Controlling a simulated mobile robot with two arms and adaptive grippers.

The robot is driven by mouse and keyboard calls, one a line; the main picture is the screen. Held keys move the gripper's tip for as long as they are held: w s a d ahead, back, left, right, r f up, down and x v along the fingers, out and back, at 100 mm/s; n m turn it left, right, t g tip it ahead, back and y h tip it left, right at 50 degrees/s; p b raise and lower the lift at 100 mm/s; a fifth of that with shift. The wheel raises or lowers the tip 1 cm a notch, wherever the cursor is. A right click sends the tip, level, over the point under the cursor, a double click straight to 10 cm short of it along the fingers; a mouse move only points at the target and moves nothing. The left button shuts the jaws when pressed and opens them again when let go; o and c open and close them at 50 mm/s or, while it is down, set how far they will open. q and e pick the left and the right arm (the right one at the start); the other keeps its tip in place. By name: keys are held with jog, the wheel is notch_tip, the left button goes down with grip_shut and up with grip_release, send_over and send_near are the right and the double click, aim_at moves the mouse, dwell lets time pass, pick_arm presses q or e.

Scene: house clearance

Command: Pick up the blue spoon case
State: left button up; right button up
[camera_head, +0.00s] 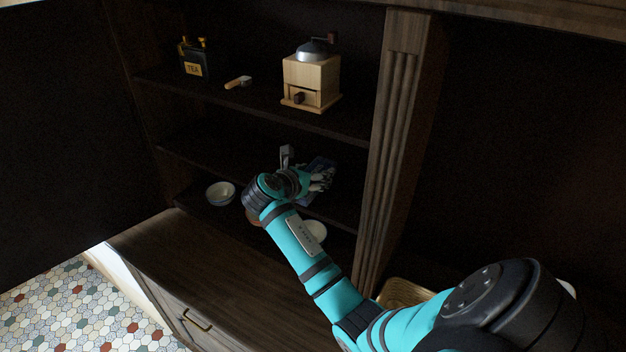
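A dark blue flat object (321,165), which looks like the blue spoon case, is on the middle shelf of the dark wooden cabinet, partly hidden by my gripper. My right arm comes in from the right and reaches into the cabinet. My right gripper (322,181) is at the blue case, with its fingers over or against it. The gripper is small and dim here, so I cannot tell whether it is open or shut on the case. My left gripper is not in view.
A grey upright object (286,154) is just left of the case. A white bowl (220,192) and another white dish (316,230) are on the lower shelf. A coffee grinder (311,80), wooden-handled tool (238,82) and tea tin (193,60) stand above. A fluted post (394,140) is right.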

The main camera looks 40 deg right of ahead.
jog(key=c, duration=0.8)
jog(key=shift+o, duration=0.2)
